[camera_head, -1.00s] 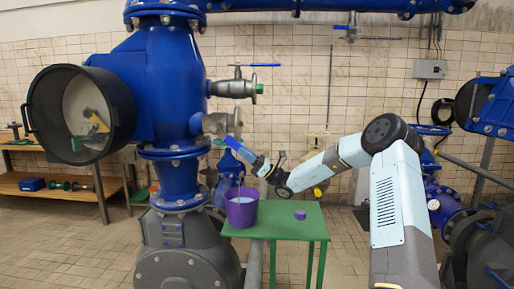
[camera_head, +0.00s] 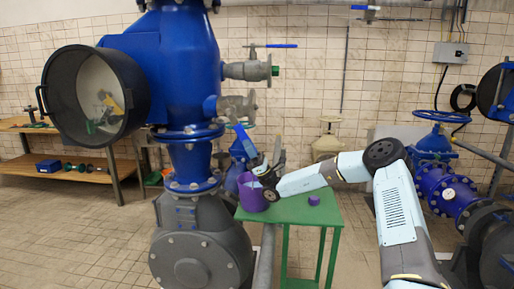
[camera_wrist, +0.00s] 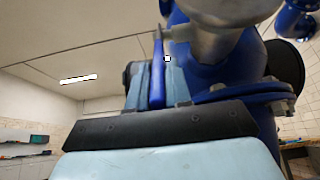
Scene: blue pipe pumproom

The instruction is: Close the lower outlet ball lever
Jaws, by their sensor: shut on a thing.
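The lower outlet ball valve (camera_head: 236,104) is a grey metal fitting on the right side of the blue pump column. Its blue lever (camera_head: 243,136) slopes steeply down to the right. My gripper (camera_head: 258,158) is at the lever's lower end. In the wrist view the blue lever (camera_wrist: 157,78) runs upright between the light-blue fingers of my gripper (camera_wrist: 155,88), which is shut on it. The lever's top meets the grey valve body (camera_wrist: 215,25). The lever's gripped end is partly hidden by my gripper in the head view.
The upper outlet valve (camera_head: 248,70) has a horizontal blue lever (camera_head: 271,46). A purple bucket (camera_head: 251,194) and a small purple object (camera_head: 314,200) stand on a green table (camera_head: 300,213) under my arm. Blue pipework (camera_head: 447,190) stands at the right.

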